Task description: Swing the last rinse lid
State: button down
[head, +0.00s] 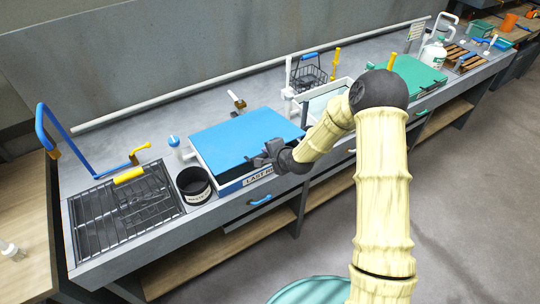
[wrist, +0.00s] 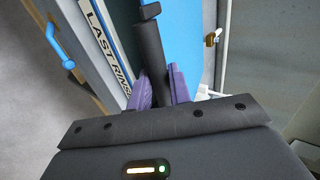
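The last rinse lid (head: 240,138) is a flat blue panel over the basin labelled "LAST RI..." (head: 258,179) in the head view. It also shows in the wrist view (wrist: 187,35), beside the label strip (wrist: 104,42). My gripper (head: 268,155) is at the lid's right front edge. In the wrist view its purple fingers (wrist: 160,88) lie close against both sides of a dark round handle bar (wrist: 149,55). The far side of the grip is hidden.
A black pot (head: 194,187) and a wire rack (head: 125,208) with a blue bent pipe stand left of the lid. An open basin (head: 325,98) and a dark basket (head: 309,78) are right of it. A blue drawer handle (head: 260,200) sits below. Floor at right is clear.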

jog(key=shift+s+d+f+b, duration=0.1)
jog(key=shift+s+f+b, duration=0.05)
jog(key=shift+f+b, duration=0.9)
jog(key=shift+s+d+f+b, duration=0.1)
jog(key=shift+f+b, duration=0.7)
jog(key=shift+f, duration=0.5)
jog(key=shift+s+d+f+b, duration=0.1)
jog(key=shift+s+f+b, duration=0.05)
jog(key=shift+f+b, duration=0.9)
jog(key=c, duration=1.2)
grip_release()
jog(key=shift+r+p, duration=0.15)
jog(key=shift+p, duration=0.2)
jog(key=b+v, duration=0.1)
jog(key=v, duration=1.6)
jog(key=shift+s, duration=0.2)
jog(key=shift+d, duration=0.1)
jog(key=s+d+r+n+g+h, duration=0.2)
jog(key=s+d+n+g+h, duration=0.1)
jog(key=s+d+n, duration=0.2)
jog(key=s+d+r+n+g+h, duration=0.2)
jog(key=s+n, duration=0.4)
jog(key=s, duration=0.4)
jog(key=d+g, duration=0.1)
jog(key=d, duration=0.1)
jog(key=shift+s+d+r+h, duration=0.2)
jog(key=shift+d+r+h, duration=0.05)
jog(key=shift+d+h, duration=0.15)
